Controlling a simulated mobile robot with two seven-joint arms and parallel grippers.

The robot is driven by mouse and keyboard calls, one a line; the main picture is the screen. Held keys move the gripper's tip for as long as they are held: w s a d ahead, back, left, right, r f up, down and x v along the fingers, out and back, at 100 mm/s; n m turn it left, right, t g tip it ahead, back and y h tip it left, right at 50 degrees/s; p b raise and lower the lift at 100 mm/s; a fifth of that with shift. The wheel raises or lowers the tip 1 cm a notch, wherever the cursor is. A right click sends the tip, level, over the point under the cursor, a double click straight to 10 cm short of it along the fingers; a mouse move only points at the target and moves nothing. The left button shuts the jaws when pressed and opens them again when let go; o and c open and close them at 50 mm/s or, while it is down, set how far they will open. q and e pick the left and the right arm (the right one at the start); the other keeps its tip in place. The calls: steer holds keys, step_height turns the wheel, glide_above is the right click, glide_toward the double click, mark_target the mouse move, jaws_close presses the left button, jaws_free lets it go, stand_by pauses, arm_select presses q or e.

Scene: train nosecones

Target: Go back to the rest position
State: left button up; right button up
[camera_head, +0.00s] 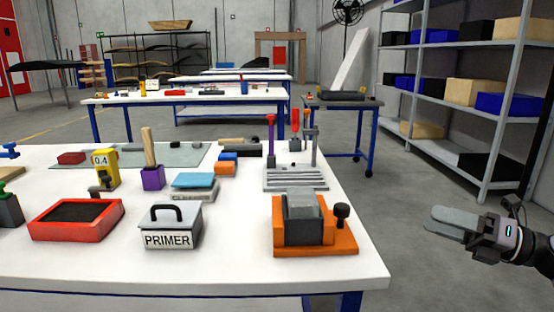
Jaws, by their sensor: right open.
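My right gripper (452,222) shows at the right of the head view, off the right edge of the white workbench (345,272). Its arm comes in from the right edge. It is open and nothing shows between its grey fingers, which point left. It hangs over the grey floor, clear of the bench and its objects. My left gripper is not in this view.
The bench holds an orange fixture with a grey block (318,245), a PRIMER box (170,228), a red tray (76,218), a yellow gauge (105,170) and a grey slotted stand (295,179). Shelves (470,110) stand behind my right gripper. Open floor lies between.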

steer(key=w+d+r+m+t+h, duration=0.35)
steer(key=d+m+t+h, duration=0.2)
steer(key=m, duration=0.35)
steer(key=w+d+r+m+t+h, duration=0.3)
steer(key=w+d+m+t+h, duration=0.25)
steer(key=m, duration=0.45)
steer(key=d+f+m+g+h, duration=0.4)
steer(key=d+f+m+h, duration=0.65)
steer(key=m, duration=0.55)
steer(key=s+a+f+g+y, duration=0.1)
steer(key=s+a+f+y, duration=0.1)
steer(key=s+a+f, duration=0.45)
steer(key=s+a+f+n+g+y, duration=0.1)
steer(key=s+a+f, duration=0.2)
steer(key=a+f, duration=0.55)
steer(key=s+a+f+g+y, duration=0.1)
steer(key=s+a+f+y, duration=0.1)
steer(key=s+a+f, duration=0.5)
steer(key=s+a+f+m+g+y, duration=0.1)
steer(key=s+a+f+g, duration=0.1)
steer(key=s+a+f, duration=0.35)
steer(key=s+a+f+m+g+y, duration=0.1)
steer(key=s+a+f, duration=0.2)
steer(key=s+a, duration=0.55)
steer(key=s+d+r+p, duration=0.2)
steer(key=r+p, duration=0.4)
steer(key=p, duration=0.1)
steer(key=s+d+r+p, duration=0.2)
steer(key=r+p, duration=0.5)
steer(key=p, duration=0.1)
